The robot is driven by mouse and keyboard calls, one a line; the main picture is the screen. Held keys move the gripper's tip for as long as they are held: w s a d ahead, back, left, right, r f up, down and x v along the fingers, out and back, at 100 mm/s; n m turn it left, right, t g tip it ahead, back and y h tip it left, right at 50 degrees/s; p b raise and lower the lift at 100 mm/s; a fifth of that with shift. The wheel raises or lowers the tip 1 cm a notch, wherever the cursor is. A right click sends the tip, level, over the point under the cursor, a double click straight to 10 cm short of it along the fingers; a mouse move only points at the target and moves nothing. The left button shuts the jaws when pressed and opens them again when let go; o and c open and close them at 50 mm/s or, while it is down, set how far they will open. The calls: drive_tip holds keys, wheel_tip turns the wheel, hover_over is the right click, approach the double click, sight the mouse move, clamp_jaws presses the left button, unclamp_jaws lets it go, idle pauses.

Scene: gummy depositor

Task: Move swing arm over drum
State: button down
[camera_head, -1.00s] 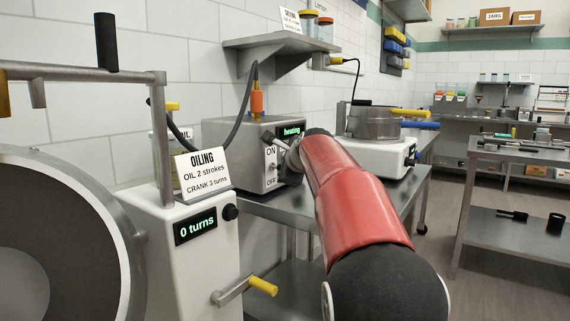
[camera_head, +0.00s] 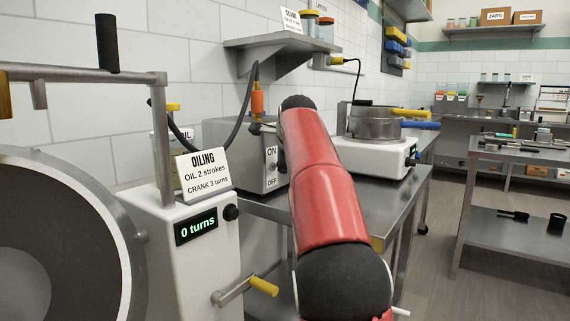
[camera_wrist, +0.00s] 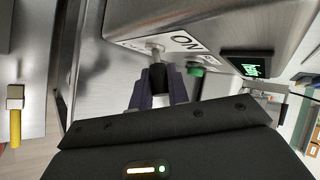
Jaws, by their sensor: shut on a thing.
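The swing arm (camera_head: 70,72) is a grey metal bar with an upright black handle (camera_head: 106,42), joined to a post at its right end. It runs left across the picture above the large round drum (camera_head: 118,230); its left end is out of view, so I cannot tell its exact position over the drum. My gripper is away from both, at the heater box (camera_head: 230,135). In the wrist view my gripper (camera_wrist: 157,82) is shut on the dark tip of the ON/OFF switch lever (camera_wrist: 156,50). In the head view my red arm hides most of my gripper.
The drum machine carries an OILING sign (camera_head: 203,172), a "0 turns" display (camera_head: 196,226) and a yellow-handled crank (camera_head: 262,286). A wall shelf (camera_head: 280,45) hangs above the heater box. Open floor lies at right.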

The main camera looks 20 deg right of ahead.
drive_tip(key=c, duration=1.4)
unclamp_jaws()
drive_tip(key=shift+o, duration=0.2)
drive_tip(key=v, duration=0.7)
drive_tip(key=shift+s+r, duration=0.25)
drive_tip(key=shift+a, duration=0.1)
drive_tip(key=s+a+f+n+g, duration=0.1)
drive_tip(key=s+a+f+n, duration=0.3)
drive_tip(key=s+f+n, duration=0.3)
drive_tip(key=s+a+f+n+g+y, duration=0.1)
drive_tip(key=s+a+f+n, duration=0.3)
drive_tip(key=s+f, duration=0.9)
drive_tip(key=s+a+f+n+g+y, duration=0.1)
drive_tip(key=s+a+f+n, duration=0.3)
drive_tip(key=s+f+n, duration=0.6)
drive_tip(key=s+g, duration=0.1)
drive_tip(key=s, duration=0.4)
drive_tip(key=shift+s+a+f+n, duration=0.2)
drive_tip(key=shift+a+f+n, duration=0.1)
drive_tip(key=shift+n, duration=0.1)
